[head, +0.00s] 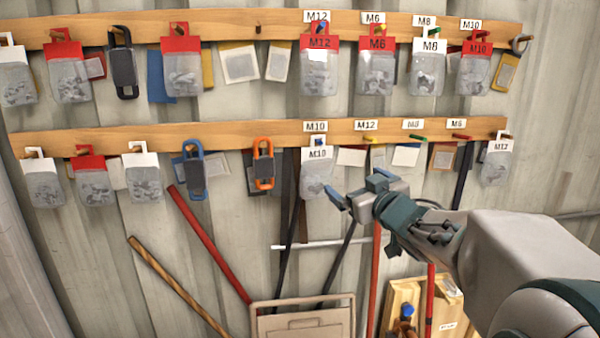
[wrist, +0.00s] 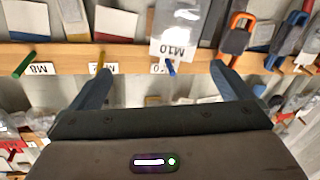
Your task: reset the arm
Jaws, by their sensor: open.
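My gripper (head: 352,190) is open and empty, just right of the lower part of a white-headed M10 bag (head: 317,172) in the head view. That bag hangs from the lower wooden rail (head: 230,132) under an M10 label. The wrist view is upside down. There the fingers of my gripper (wrist: 160,70) stand wide apart, with the M10 bag (wrist: 176,38) and its blue peg (wrist: 171,69) beyond the gap. Nothing is seen touching the fingers. My arm reaches in from the right.
An upper rail (head: 225,30) carries several bags, including a red-headed M12 bag (head: 318,65). An orange carabiner (head: 263,165) and a blue one (head: 193,168) hang left of my gripper. Below stand red poles (head: 210,240), a wooden box (head: 403,290) and a beige panel (head: 300,303).

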